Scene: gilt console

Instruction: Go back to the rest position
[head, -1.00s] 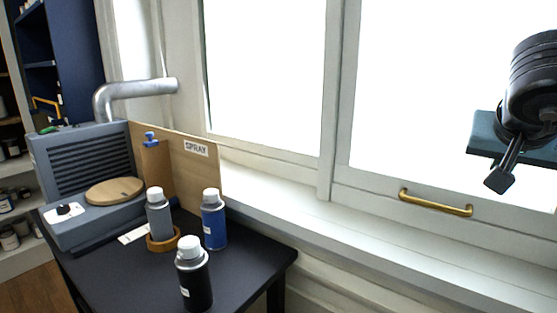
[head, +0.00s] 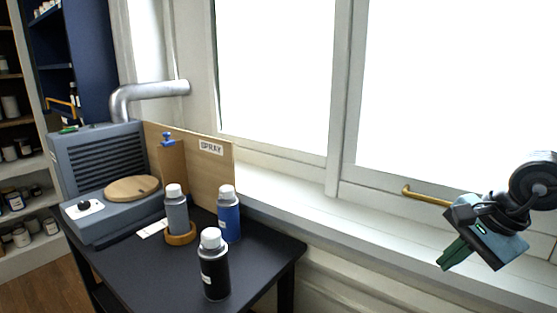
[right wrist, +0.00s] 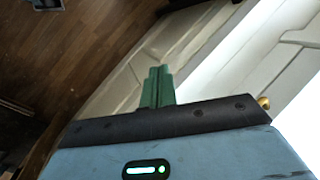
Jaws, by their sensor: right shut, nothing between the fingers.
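My right gripper (head: 453,254) shows at the right of the head view, in front of the window sill and its brass handle. Its green fingers point down and to the left. In the right wrist view the green fingers (right wrist: 158,87) are together with nothing between them, above a wooden floor and pale panelling. My left gripper is in neither view.
A black table (head: 150,270) at the lower left holds a black can (head: 214,268), a blue can (head: 229,218), a grey can in a wooden ring (head: 180,238) and a grey spray booth (head: 100,165). The window sill (head: 300,205) is bare.

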